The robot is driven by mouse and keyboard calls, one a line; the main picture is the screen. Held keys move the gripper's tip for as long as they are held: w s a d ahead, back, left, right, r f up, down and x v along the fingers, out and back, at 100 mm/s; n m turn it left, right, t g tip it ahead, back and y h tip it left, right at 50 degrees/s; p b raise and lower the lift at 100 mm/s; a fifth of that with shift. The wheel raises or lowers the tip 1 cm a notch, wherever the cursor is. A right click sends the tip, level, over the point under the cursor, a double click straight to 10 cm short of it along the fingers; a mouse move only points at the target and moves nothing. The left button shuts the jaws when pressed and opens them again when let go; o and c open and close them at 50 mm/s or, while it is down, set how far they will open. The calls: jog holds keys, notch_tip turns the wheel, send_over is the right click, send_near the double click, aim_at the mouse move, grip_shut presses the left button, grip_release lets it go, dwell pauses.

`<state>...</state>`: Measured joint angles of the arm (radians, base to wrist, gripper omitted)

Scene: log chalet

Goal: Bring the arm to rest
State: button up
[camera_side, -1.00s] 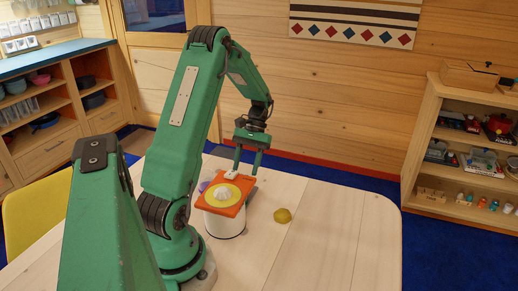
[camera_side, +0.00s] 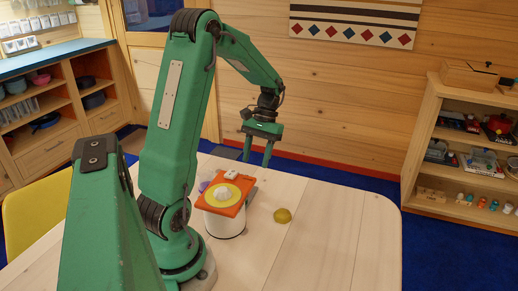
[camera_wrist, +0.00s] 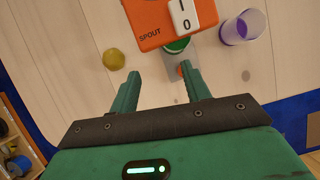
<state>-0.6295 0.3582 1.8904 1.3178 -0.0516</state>
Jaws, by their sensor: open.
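My gripper (camera_side: 257,157) is open and empty in the side view, raised above and behind the orange-topped device. Its two fingers point down with a gap between them. In the wrist view my gripper (camera_wrist: 160,84) shows its fingers apart with nothing held between them. The device (camera_side: 235,207) has an orange plate with a yellow disc and a pale ribbed cone, on a white round body. In the wrist view its orange plate (camera_wrist: 152,37) carries the word SPOUT and a white switch (camera_wrist: 184,17) marked 1 and 0.
A yellow lemon-like object (camera_side: 283,215) lies on the pale wooden table (camera_side: 330,235), right of the device. A purple cup (camera_wrist: 236,30) stands beside the device in the wrist view. The table's right side is clear. A shelf unit (camera_side: 425,155) stands beyond it.

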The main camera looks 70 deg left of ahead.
jog(key=s+d+r+m+t+y, duration=0.1)
jog(key=s+d+r+m+t, duration=0.1)
jog(key=d, duration=0.4)
jog(key=s+d+r+m+t+y, duration=0.1)
jog(key=d+r+m+t, duration=0.2)
jog(key=d+r, duration=0.3)
jog(key=s+d+r+m+t, duration=0.2)
jog(key=d+r+t, duration=0.2)
jog(key=d, duration=0.4)
jog(key=shift+s+d+r+m+y, duration=0.2)
jog(key=shift+s+m+y, duration=0.1)
jog(key=shift+m+y, duration=0.1)
